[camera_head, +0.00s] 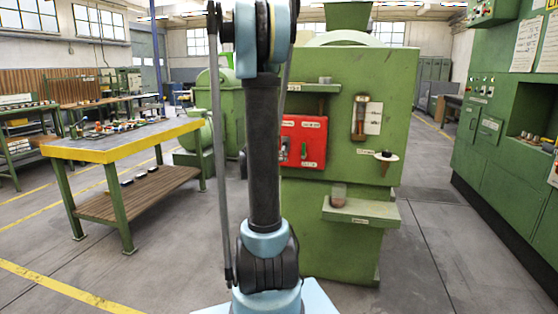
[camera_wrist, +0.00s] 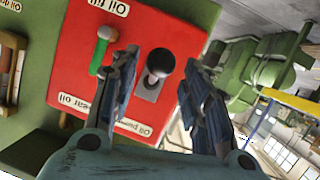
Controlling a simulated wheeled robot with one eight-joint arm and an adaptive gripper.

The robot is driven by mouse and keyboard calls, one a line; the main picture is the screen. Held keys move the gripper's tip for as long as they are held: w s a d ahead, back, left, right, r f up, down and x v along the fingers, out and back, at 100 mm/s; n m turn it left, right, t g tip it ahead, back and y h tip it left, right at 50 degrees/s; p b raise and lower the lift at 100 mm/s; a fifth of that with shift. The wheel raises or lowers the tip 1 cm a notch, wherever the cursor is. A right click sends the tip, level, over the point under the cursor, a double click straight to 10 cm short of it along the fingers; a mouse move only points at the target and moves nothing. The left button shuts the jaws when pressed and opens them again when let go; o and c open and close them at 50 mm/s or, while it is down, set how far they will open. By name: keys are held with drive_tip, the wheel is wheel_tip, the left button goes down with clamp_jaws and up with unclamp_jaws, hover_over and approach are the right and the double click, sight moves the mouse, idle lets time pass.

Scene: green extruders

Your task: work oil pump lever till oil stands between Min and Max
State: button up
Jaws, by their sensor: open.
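A red panel (camera_head: 312,130) is on the front of the green machine (camera_head: 345,215); it fills much of the wrist view (camera_wrist: 72,65). The label below is partly hidden by a finger. My gripper (camera_wrist: 160,75) is open, its fingers on either side of the knob in the picture; contact cannot be told. In the head view my arm hides it. A brown-framed gauge (camera_head: 360,117) is right of the panel; its oil level is too small to read.
A small shelf (camera_head: 362,211) with a cup (camera_head: 338,191) juts out below the panel. A yellow-edged workbench (camera_head: 125,155) stands at left, and a green control cabinet (camera_head: 500,120) at right. The floor between is clear.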

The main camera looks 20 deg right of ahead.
drive_tip(key=v, duration=0.7)
drive_tip(key=shift+s+a, duration=0.25)
drive_tip(key=shift+a, duration=0.05)
idle(0.7)
